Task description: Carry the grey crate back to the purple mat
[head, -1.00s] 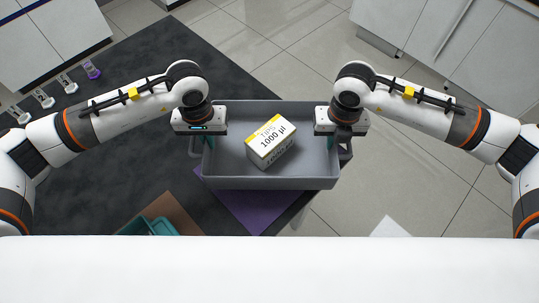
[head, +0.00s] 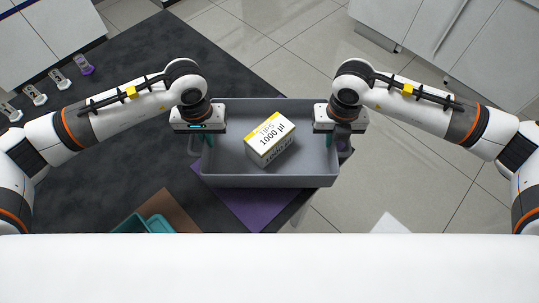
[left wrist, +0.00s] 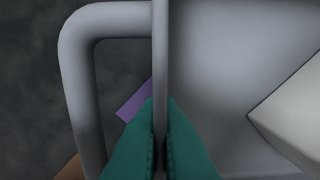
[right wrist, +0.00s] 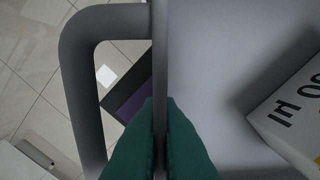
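The grey crate (head: 225,168) hangs between my two grippers in the head view, with a white and yellow box marked 1000 µl (head: 270,139) inside it. My left gripper (left wrist: 160,140) is shut on the crate's wall beside its left handle. My right gripper (right wrist: 160,140) is shut on the opposite wall beside the right handle. The purple mat (head: 258,207) shows partly below the crate's near edge, at the dark table's corner; the crate hides the rest of it. The crate looks held above the table, roughly level.
The dark table (head: 110,165) extends to the left. A teal container (head: 145,224) and a brown mat (head: 174,207) are at the near side. Several small numbered items (head: 35,95) stand far left. Tiled floor and white cabinets lie beyond.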

